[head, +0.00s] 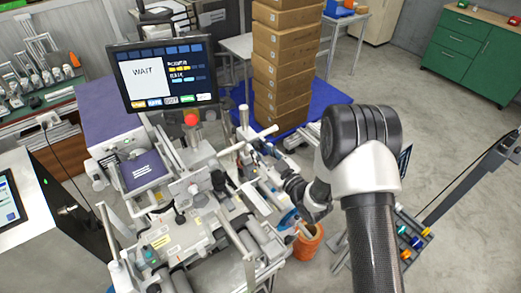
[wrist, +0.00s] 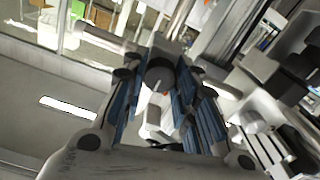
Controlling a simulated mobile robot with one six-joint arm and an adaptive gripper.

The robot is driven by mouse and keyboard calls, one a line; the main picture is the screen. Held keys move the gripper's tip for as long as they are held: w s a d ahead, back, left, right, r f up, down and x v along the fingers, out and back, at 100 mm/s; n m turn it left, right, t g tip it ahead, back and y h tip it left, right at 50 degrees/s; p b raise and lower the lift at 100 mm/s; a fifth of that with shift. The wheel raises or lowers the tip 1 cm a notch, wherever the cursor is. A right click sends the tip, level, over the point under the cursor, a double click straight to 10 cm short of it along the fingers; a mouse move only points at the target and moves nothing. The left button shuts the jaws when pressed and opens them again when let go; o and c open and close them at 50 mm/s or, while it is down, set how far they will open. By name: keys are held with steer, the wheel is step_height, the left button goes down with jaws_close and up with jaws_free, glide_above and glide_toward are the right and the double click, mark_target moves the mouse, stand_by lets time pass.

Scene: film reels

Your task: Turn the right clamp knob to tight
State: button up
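My gripper (wrist: 158,88) shows in the wrist view with its two blue-padded fingers apart. A dark round knob (wrist: 160,73) shows between the fingertips, and I cannot tell whether either finger touches it. In the head view my gripper (head: 262,158) is at the right side of the machine (head: 180,240), by a light horizontal bar. The knob at the gripper is hidden or too small to make out there. Another dark knob (head: 218,180) stands further left on the machine. The screen (head: 163,73) above the machine reads WAIT.
A stack of cardboard boxes (head: 284,60) stands behind the machine on a blue base. An orange bucket (head: 307,240) is on the floor below my arm. A rack with coloured reels (head: 412,240) is at the right. A green cabinet (head: 475,50) stands far right, with open floor before it.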

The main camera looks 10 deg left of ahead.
steer(key=c, duration=0.4)
steer(key=shift+c, duration=0.2)
steer(key=shift+m+b, duration=0.3)
steer(key=shift+b, duration=0.05)
steer(key=m+b, duration=0.1)
steer(key=m, duration=0.2)
steer(key=shift+f+b, duration=0.1)
steer(key=shift+b, duration=0.3)
steer(key=m+b, duration=0.1)
steer(key=m, duration=0.1)
steer(key=shift+m, duration=0.4)
steer(key=m+b, duration=0.1)
steer(key=m, duration=0.5)
steer(key=shift+b, duration=0.4)
steer(key=m, duration=0.5)
steer(key=shift+m, duration=0.4)
steer(key=m, duration=0.5)
steer(key=shift+m, duration=0.3)
